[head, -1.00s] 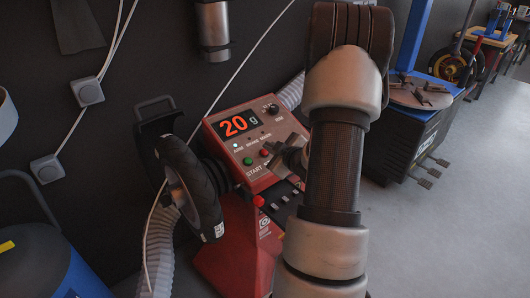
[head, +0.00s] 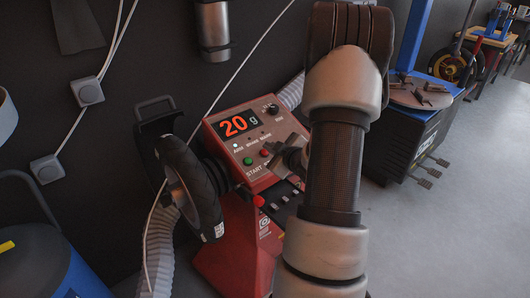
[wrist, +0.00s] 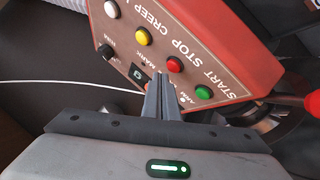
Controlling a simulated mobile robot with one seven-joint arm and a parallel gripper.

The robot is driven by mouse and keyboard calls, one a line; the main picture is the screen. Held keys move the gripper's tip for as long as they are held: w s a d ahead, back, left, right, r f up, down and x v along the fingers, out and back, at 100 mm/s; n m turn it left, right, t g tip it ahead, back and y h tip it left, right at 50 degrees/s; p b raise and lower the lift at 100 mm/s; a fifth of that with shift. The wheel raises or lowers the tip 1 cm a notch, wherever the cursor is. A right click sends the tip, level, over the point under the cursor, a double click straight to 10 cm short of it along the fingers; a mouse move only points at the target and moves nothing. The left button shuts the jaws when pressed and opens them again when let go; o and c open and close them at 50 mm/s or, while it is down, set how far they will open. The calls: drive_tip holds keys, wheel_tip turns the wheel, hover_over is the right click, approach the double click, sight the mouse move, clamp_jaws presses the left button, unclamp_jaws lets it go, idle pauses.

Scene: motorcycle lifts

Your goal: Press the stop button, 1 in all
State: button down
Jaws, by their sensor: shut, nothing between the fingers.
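The red stop button (wrist: 175,64) sits on the red panel of the balancer, between the green start button (wrist: 203,92) and the yellow creep button (wrist: 143,36) in the wrist view. In the head view the red button (head: 265,153) shows just left of my gripper, with the green button (head: 248,160) further left. My gripper (wrist: 161,78) is shut and empty. Its fingertips are close to the red button, a little below and left of it in the wrist view. I cannot tell whether they touch the panel.
The balancer's display (head: 236,125) reads 20 g. A wheel (head: 190,188) is mounted at its left side. A red knob (head: 258,200) stands below the panel. A tyre changer (head: 410,120) is at the right, with open floor in front.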

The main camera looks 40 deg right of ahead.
drive_tip(key=shift+f, duration=0.15)
drive_tip(key=shift+w+f+b, duration=0.15)
drive_tip(key=shift+f+b, duration=0.1)
drive_tip(key=shift+b, duration=0.25)
drive_tip(key=shift+w+f+b, duration=0.15)
drive_tip(key=shift+f+b, duration=0.25)
drive_tip(key=shift+b, duration=0.05)
idle(0.5)
drive_tip(key=shift+r, duration=0.15)
drive_tip(key=shift+s+r+p, duration=0.35)
drive_tip(key=shift+r+p, duration=0.1)
drive_tip(key=shift+r, duration=0.2)
drive_tip(key=r+p, duration=0.1)
drive_tip(key=s+r+p, duration=0.1)
drive_tip(key=r, duration=0.1)
drive_tip(key=s+r+p, duration=0.1)
drive_tip(key=shift+r, duration=0.3)
idle(0.3)
drive_tip(key=shift+w, duration=0.1)
idle(0.6)
